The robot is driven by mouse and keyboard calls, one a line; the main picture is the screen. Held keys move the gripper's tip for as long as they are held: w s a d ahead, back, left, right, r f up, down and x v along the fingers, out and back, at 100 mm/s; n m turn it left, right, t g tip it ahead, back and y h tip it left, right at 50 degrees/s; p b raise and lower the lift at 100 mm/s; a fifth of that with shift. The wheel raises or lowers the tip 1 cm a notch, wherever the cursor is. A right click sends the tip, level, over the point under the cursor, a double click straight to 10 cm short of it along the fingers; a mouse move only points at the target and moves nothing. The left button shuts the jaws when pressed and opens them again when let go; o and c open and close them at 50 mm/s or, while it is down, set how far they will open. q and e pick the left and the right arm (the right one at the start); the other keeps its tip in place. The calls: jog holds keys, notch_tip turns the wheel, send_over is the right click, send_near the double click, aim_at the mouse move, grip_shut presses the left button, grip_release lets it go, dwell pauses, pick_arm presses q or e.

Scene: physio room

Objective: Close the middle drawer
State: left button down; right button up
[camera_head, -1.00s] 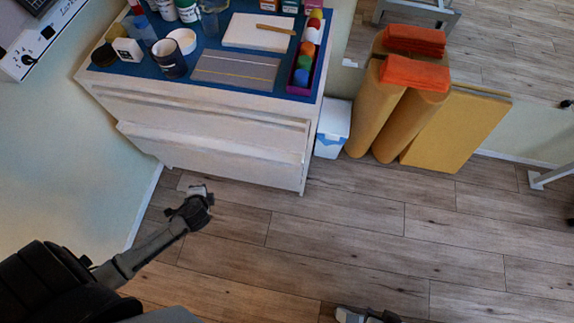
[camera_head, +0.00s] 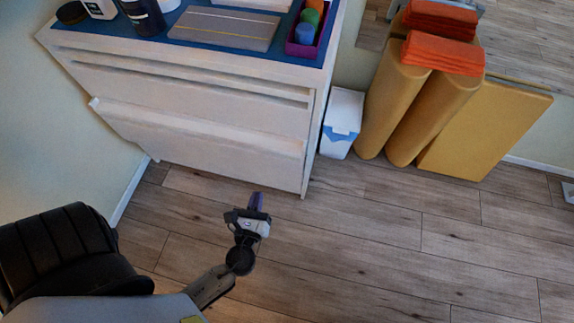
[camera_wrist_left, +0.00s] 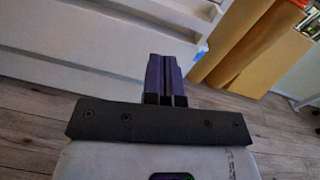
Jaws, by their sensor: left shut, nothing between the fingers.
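The white drawer cabinet (camera_head: 312,125) stands at the upper left in the head view. Its upper drawer front (camera_head: 185,98) looks flush. Below it, a drawer front (camera_head: 200,148) sticks out from the cabinet, its top edge standing proud at the left; I take this as the middle drawer. Anything lower is hidden behind it. My left gripper (camera_head: 257,202) is shut and empty, in front of the cabinet's lower right part and apart from it in the head view. In the left wrist view its purple fingers (camera_wrist_left: 164,75) are together, with pale drawer fronts (camera_wrist_left: 90,55) beyond. My right gripper is out of view.
A white bin with a blue band (camera_head: 341,122) stands right of the cabinet. Yellow rolls (camera_head: 392,98) with orange towels (camera_head: 443,52) and a yellow mat (camera_head: 490,125) lean beyond it. Bottles and a purple tray (camera_head: 308,45) sit on top. The wooden floor (camera_head: 390,250) in front is clear.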

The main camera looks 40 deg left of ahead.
pick_arm(q)
jog(key=w+d+m, duration=0.1)
jog(key=d+m, duration=0.1)
jog(key=t+p, duration=0.1)
jog(key=p, duration=0.1)
send_near(280, 151)
jog(key=shift+h, duration=0.4)
jog(key=x, duration=0.7)
jog(key=shift+w+a+r, duration=0.1)
jog(key=shift+a+r, duration=0.1)
jog(key=shift+a, duration=0.1)
